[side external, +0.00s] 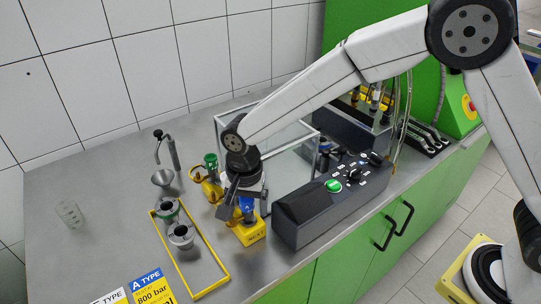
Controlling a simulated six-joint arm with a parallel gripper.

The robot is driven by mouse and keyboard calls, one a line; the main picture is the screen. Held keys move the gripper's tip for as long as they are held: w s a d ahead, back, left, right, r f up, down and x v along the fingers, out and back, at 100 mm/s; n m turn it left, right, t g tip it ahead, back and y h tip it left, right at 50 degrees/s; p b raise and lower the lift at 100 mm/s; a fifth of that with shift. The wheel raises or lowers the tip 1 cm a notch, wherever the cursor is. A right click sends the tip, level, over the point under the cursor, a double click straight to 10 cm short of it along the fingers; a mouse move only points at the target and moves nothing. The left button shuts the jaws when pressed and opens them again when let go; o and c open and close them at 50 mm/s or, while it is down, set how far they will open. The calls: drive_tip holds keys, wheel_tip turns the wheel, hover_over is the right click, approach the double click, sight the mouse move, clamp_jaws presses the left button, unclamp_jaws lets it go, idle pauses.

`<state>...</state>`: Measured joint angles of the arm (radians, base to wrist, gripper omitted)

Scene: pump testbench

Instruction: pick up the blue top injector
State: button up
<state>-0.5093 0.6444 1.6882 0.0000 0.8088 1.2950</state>
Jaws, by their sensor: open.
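The blue top injector (247,206) stands upright in a yellow holder block (248,235), which carries black lettering, on the grey metal bench. Only its blue part shows below my gripper; the rest is hidden by the gripper and the block. My gripper (243,203) points down directly over the block, with its fingers open around or just in front of the blue part. I cannot tell whether a finger touches it.
A black control console (335,195) with a green button stands close on the right, with a glass case (228,125) behind. A yellow-framed tray (222,280) with two cups lies left. A green-topped yellow fitting (208,180) stands near. A beaker (69,213) is far left.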

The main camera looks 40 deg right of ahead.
drive_tip(key=shift+f, duration=0.6)
clamp_jaws()
